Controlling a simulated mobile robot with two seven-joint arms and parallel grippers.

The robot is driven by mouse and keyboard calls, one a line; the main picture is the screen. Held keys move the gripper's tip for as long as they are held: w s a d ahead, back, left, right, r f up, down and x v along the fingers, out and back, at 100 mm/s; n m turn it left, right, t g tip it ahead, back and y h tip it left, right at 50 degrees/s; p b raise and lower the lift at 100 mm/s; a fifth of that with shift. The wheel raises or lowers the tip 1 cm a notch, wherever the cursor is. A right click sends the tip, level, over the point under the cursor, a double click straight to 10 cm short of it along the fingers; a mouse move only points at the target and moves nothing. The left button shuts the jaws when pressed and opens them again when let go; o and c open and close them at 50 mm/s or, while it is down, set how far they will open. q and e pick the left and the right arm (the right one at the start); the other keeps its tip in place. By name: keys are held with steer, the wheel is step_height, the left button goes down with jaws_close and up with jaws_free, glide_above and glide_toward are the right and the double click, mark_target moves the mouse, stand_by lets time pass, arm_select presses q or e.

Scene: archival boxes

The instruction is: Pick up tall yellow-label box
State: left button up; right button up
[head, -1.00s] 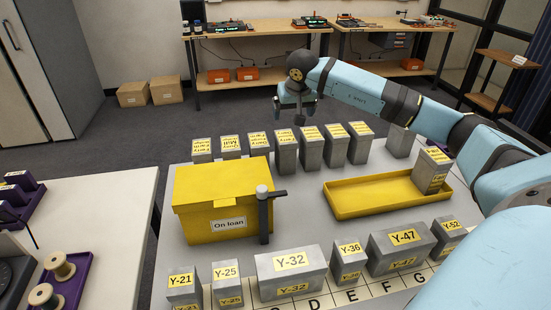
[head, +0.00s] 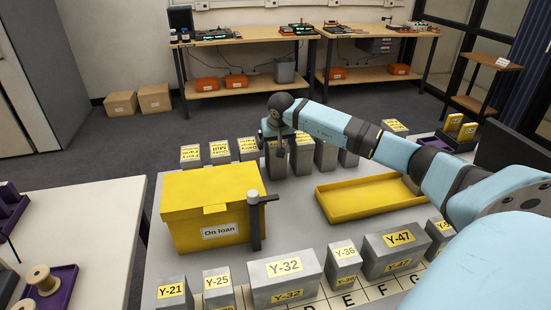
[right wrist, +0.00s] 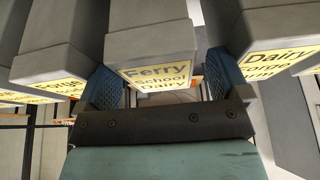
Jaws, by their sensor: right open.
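Tall grey boxes with yellow labels stand in a row at the back of the grey table. My right gripper (head: 278,143) is over this row, pointing down at one tall box (head: 276,166). In the right wrist view a box labelled "Ferry School Dairy" (right wrist: 150,48) lies between the blue fingers of the open right gripper (right wrist: 163,82). I cannot tell whether either finger touches it. A box labelled "Dairy Forge" (right wrist: 270,35) stands close beside the right finger, and another labelled box (right wrist: 55,45) beside the left finger. My left gripper is not in view.
A yellow "On loan" box (head: 208,210) stands at the table's left, a dark upright post (head: 255,224) at its corner. A yellow tray (head: 350,208) lies right of it under my right arm. Several shorter Y-numbered boxes (head: 285,277) line the front.

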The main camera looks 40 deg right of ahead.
steer(key=shift+w+d+f, duration=0.15)
steer(key=shift+w+f, duration=0.05)
steer(key=shift+f, duration=0.35)
steer(key=c, duration=1.3)
steer(key=shift+r, duration=0.1)
steer(key=shift+c, duration=1.3)
steer(key=shift+r, duration=0.1)
